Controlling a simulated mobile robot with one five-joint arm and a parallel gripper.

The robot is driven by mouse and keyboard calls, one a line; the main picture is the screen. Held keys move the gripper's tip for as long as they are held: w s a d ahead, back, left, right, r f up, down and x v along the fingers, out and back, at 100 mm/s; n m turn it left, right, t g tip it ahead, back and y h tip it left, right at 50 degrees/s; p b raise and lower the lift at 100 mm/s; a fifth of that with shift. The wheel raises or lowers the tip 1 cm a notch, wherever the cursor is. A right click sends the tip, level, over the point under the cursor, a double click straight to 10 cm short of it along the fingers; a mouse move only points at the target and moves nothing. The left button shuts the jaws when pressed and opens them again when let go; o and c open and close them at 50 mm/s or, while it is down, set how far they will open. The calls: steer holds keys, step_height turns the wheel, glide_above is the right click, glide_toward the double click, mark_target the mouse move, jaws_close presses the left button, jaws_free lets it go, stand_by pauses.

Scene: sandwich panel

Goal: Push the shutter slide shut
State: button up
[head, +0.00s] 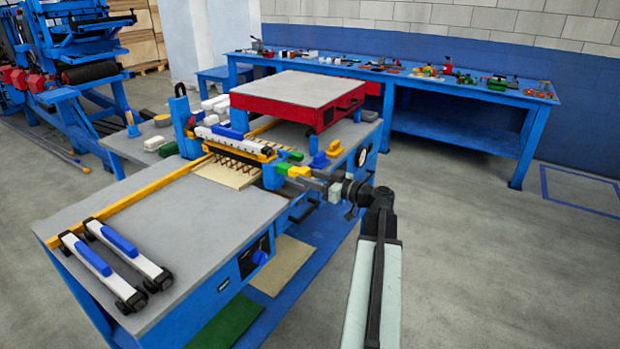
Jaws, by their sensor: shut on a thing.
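My gripper (308,178) reaches in from the right to the near right side of the workbench machine. It is shut at a small yellow block (299,171), with a green block (282,168) just beyond it. These look like the end of the shutter slide, but the fingertips are too small to show the exact grip. The slide's body cannot be made out, nor how far it is open. The white roller unit with a yellow bar (236,146) spans the bench left of my gripper, over a tan panel (226,174).
A red-sided box with a grey top (297,91) stands behind the roller unit. Two white bars with blue grips (117,264) lie on the near bench top. A long blue table (440,90) with tools stands behind.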

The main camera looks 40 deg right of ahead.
mark_target(298, 173)
steer(key=shift+x, duration=1)
steer(key=shift+w, duration=0.4)
steer(key=shift+w+a, duration=0.15)
steer(key=shift+w, duration=0.5)
steer(key=o, duration=1.1)
steer(key=shift+c, duration=0.2)
steer(key=shift+v, duration=4.5)
steer(key=shift+a, duration=0.1)
